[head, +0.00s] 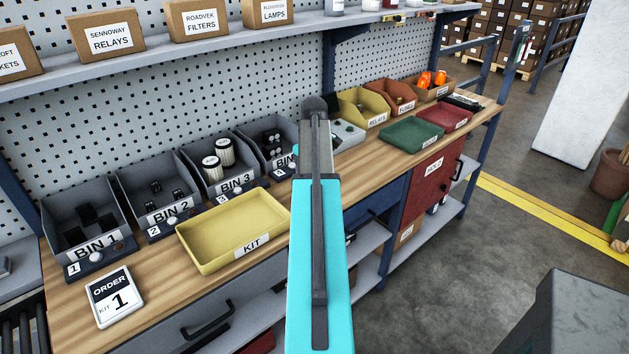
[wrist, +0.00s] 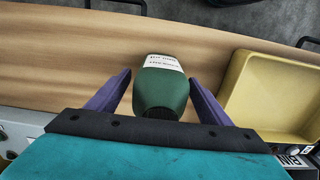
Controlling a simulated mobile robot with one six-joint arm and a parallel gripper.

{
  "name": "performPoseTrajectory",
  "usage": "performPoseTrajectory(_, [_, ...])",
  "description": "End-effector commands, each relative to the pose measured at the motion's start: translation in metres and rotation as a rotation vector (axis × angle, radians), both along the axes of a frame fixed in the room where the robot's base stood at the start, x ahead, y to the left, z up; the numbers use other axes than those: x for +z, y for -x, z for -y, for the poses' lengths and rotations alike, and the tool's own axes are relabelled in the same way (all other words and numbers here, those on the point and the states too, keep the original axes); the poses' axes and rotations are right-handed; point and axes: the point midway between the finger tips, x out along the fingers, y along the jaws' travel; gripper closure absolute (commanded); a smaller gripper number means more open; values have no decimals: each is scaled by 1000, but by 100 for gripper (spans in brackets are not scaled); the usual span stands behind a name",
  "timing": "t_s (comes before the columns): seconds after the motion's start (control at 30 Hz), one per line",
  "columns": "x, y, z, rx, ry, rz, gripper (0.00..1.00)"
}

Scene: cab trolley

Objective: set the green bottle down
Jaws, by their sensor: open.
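In the wrist view a green bottle (wrist: 161,88) with a white label and a dark cap is over the wooden bench top (wrist: 60,65). My gripper (wrist: 160,77) has its two purple fingers spread, one on each side of the bottle. A gap shows between the bottle and each finger. The bottle appears to rest on the bench, but its base is hidden. In the head view my arm hides both the gripper and the bottle.
A yellow kit tray (head: 195,268) is on the bench left of my arm, with grey bins (head: 165,222) behind it. A green tray (head: 412,146) and a red tray (head: 458,118) are to the right. A shelf (head: 160,52) with boxes runs above.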

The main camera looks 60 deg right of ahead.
Motion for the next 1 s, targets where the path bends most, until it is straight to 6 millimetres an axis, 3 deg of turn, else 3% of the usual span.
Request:
performPoseTrajectory(0.5, [0,1,0,-1,0,0,27])
performPoseTrajectory(0.9, [1,1,1,-1,0,0,93])
performPoseTrajectory(1.0, [1,1,1,-1,0,0,95])
